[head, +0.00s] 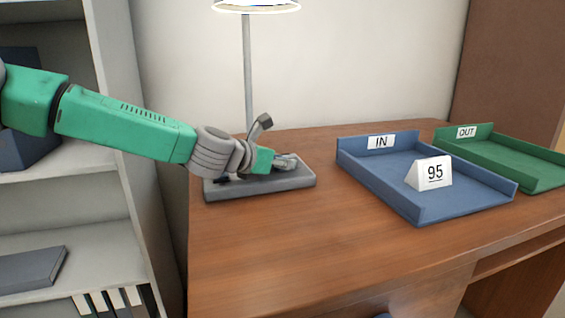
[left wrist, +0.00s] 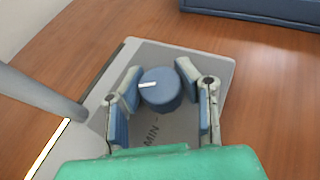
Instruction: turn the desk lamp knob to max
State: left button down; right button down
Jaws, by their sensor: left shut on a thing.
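The desk lamp has a flat grey base (head: 260,188) on the desk, a thin pole (head: 247,75) and a lit shade (head: 257,6) at the top of the head view. In the left wrist view its base (left wrist: 211,62) carries a round blue knob (left wrist: 160,97) with a white pointer line aimed to the left. Letters reading MIN are printed on the base below the knob. My left gripper (head: 286,163) is low over the base, its fingers on both sides of the knob, shut on it. In the head view the gripper hides the knob. My right gripper is not in view.
A blue IN tray (head: 430,212) holding a white card marked 95 (head: 430,174) stands right of the lamp. A green OUT tray (head: 542,187) is beyond it. A grey shelf unit (head: 118,120) is at the left. The desk front (head: 300,255) is clear.

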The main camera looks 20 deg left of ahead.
pick_arm(q)
jog(key=shift+m+g+h+p, duration=0.5)
jog(key=shift+m+g+h, duration=0.1)
jog(key=shift+m+h, duration=0.3)
jog(key=m+g+h+p, duration=0.4)
jog(key=m+p, duration=0.1)
jog(key=shift+s+r+p, duration=0.1)
jog(key=shift+p, duration=0.25)
jog(key=shift+m+g+h+p, duration=0.6)
jog(key=shift+m+g+p, duration=0.6)
jog(key=shift+g, duration=0.1)
jog(key=shift+f, duration=0.2)
